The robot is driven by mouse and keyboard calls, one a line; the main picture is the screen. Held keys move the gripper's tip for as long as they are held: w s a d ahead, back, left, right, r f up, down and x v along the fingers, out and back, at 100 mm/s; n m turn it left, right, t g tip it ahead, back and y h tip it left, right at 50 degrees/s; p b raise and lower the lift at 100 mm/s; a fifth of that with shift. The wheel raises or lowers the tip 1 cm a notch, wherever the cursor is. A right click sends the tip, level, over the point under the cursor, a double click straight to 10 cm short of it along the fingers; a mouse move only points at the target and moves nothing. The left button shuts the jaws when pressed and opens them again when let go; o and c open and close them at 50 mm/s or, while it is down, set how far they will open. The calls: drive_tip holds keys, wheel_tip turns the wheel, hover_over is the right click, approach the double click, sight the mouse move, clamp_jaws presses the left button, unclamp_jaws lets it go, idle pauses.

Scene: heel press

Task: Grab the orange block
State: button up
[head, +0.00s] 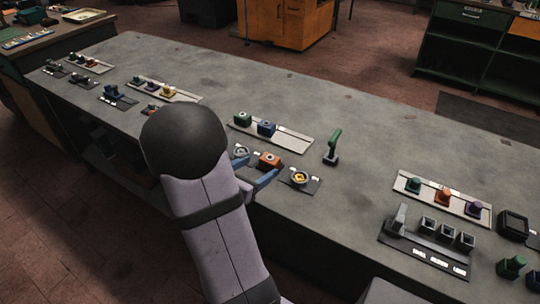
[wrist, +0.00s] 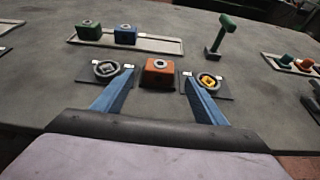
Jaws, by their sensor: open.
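The orange block (head: 269,160), with a pale ring on its top, sits upright on the grey bench in the head view. It also shows in the wrist view (wrist: 160,72), between two dark plates. My gripper (wrist: 157,84) is open, with its blue fingers spread to either side of the block and visible space between each finger and the block. In the head view my gripper (head: 254,167) reaches in low over the bench from the near side. My wrist hides part of the bench there.
A grey round fitting (wrist: 106,69) lies left of the block and a yellow-centred one (wrist: 209,80) right, both close to my fingers. Behind stands a tray (head: 291,138) with a green block (head: 242,119) and a blue block (head: 266,128). A green-handled lever (head: 333,147) stands to the right.

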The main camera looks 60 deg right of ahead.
sight(268, 160)
drive_tip(key=shift+s+d+f, duration=0.1)
drive_tip(key=shift+x, duration=1.05)
drive_tip(key=shift+p+x, duration=0.5)
drive_tip(key=shift+x, duration=2.05)
drive_tip(key=shift+r, duration=0.25)
drive_tip(key=c, duration=1.3)
drive_tip(key=shift+r, duration=0.1)
